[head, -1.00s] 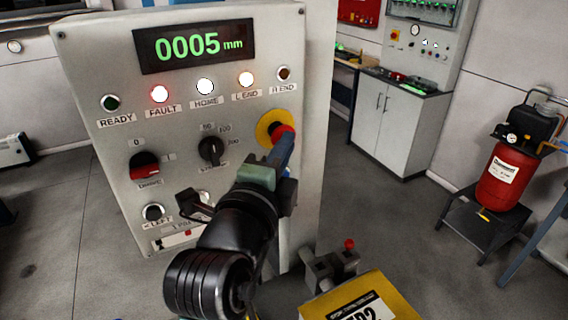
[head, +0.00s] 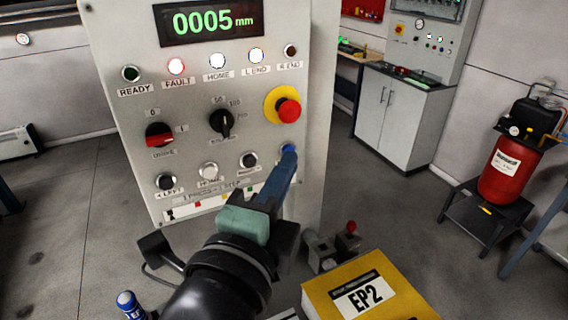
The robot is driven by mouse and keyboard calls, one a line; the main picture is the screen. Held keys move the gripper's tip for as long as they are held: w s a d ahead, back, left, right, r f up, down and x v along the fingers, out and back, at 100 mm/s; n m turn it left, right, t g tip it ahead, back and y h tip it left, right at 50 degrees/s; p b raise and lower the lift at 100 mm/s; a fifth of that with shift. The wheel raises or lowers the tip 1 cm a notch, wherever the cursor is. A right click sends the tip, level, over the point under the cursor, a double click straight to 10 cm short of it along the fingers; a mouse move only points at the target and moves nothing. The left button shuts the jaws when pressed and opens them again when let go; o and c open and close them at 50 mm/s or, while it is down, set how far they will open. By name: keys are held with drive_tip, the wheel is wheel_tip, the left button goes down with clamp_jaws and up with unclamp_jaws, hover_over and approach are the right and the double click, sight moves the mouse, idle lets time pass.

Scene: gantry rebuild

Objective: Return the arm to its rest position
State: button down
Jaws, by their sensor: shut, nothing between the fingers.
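My gripper (head: 284,166) is shut and empty, its long blue-grey fingers pointing up and away at the lower right of the control panel (head: 265,186). The fingertips overlap a blue button (head: 289,149) below the red emergency-stop knob (head: 289,110) on its yellow disc. I cannot tell whether the tips touch the button. The arm reaches in from the bottom of the head view. The panel display (head: 208,21) reads 0005 mm.
A yellow EP2 box (head: 405,300) lies at the bottom right of the arm, beside a small unit with a red-knobbed lever (head: 351,227). A blue can (head: 129,304) stands at the lower left. A red compressor (head: 507,170) is far right. Floor between is clear.

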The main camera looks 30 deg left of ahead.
drive_tip(key=shift+w+a+f, duration=0.1)
drive_tip(key=shift+w+f, duration=0.05)
idle(0.4)
drive_tip(key=shift+w, duration=0.1)
drive_tip(key=s+d+r+n+t+h+b, duration=0.2)
drive_tip(key=d+r+n+t+b, duration=0.5)
drive_tip(key=d+r+n, duration=0.8)
wheel_tip(320, 180, up, 3)
drive_tip(key=shift+s+d+f+n+t+h, duration=0.15)
drive_tip(key=shift+s+n+t+h, duration=0.25)
drive_tip(key=shift+s+n+t, duration=0.6)
drive_tip(key=shift+w+m, duration=0.2)
drive_tip(key=shift+m, duration=0.1)
